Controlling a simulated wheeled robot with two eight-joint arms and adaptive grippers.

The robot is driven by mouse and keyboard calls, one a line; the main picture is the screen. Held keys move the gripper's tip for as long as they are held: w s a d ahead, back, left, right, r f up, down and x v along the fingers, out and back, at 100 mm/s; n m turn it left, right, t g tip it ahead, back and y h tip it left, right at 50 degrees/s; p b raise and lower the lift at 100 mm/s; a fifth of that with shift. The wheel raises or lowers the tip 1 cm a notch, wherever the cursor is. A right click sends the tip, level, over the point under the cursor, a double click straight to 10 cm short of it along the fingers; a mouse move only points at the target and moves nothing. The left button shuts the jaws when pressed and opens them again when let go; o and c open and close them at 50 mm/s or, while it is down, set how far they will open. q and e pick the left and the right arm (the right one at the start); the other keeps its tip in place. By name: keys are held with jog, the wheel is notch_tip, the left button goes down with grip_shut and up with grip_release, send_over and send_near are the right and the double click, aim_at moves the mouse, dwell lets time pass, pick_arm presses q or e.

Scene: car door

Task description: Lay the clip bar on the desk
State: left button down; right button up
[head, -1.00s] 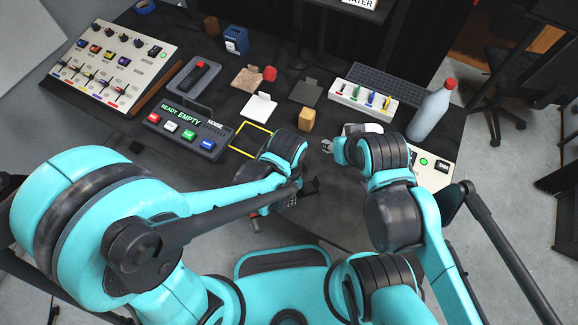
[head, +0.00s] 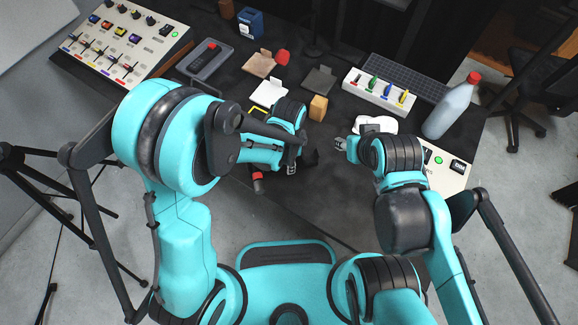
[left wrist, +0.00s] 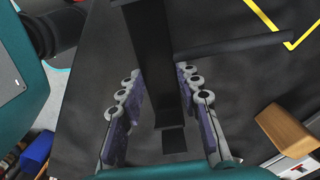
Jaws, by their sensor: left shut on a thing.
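My left gripper (head: 291,166) is low over the front part of the dark desk (head: 345,195), left of centre. In the left wrist view its two ridged fingers (left wrist: 160,85) are shut on a black bar (left wrist: 168,50), which I take as the clip bar. The bar has a long piece running between the fingers and an arm going off to the right. In the head view my left arm mostly hides it, and I cannot tell whether it touches the desk. My right gripper (head: 341,144) is over the desk to the right, seemingly empty; its opening is too small to judge.
A wooden block (head: 318,108), a white card stand (head: 268,93) and a yellow outline (head: 258,115) are just beyond my left gripper. A bottle (head: 450,108) and a box with coloured clips (head: 379,91) stand at the right. Bare desk lies between the grippers.

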pick_arm(q)
notch_tip(320, 180, down, 4)
jog(key=shift+r+b, duration=0.2)
jog(key=shift+b, duration=0.5)
jog(key=shift+r, duration=0.1)
jog(key=c, duration=1.1)
grip_release()
jog(key=shift+o, duration=0.2)
